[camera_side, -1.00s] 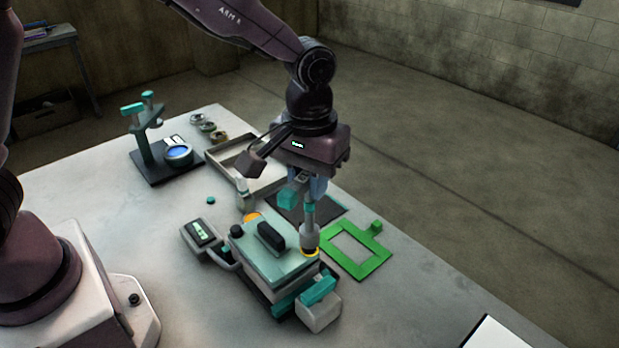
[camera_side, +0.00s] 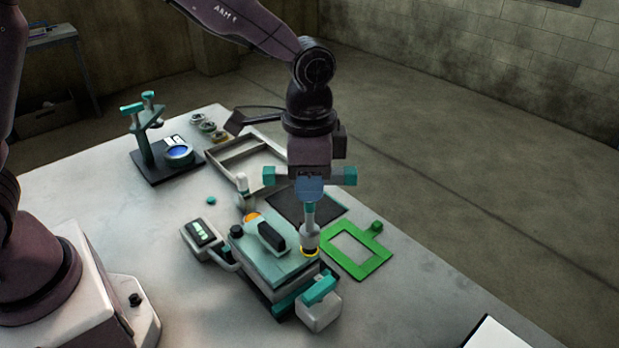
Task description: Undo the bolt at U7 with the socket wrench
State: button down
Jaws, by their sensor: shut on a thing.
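My gripper (camera_side: 309,190) points straight down over the engine block (camera_side: 285,268). It is shut on the socket wrench (camera_side: 309,232), a grey tool with a teal band, held upright. The wrench's wide lower end stands at the right back corner of the block's top, inside or over a yellow ring (camera_side: 309,252). The bolt at U7 cannot be made out; the socket may cover it. A black handle-like block (camera_side: 271,237) sits on the block's top.
A green frame (camera_side: 358,250) lies right of the block. A grey tray (camera_side: 240,158) and a dark mat (camera_side: 300,205) lie behind. A teal press stand (camera_side: 150,140) is at the back left. A meter (camera_side: 200,233) lies left of the block. The front left table is clear.

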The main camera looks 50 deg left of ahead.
jog(key=m, duration=1)
jog(key=shift+f, duration=0.15)
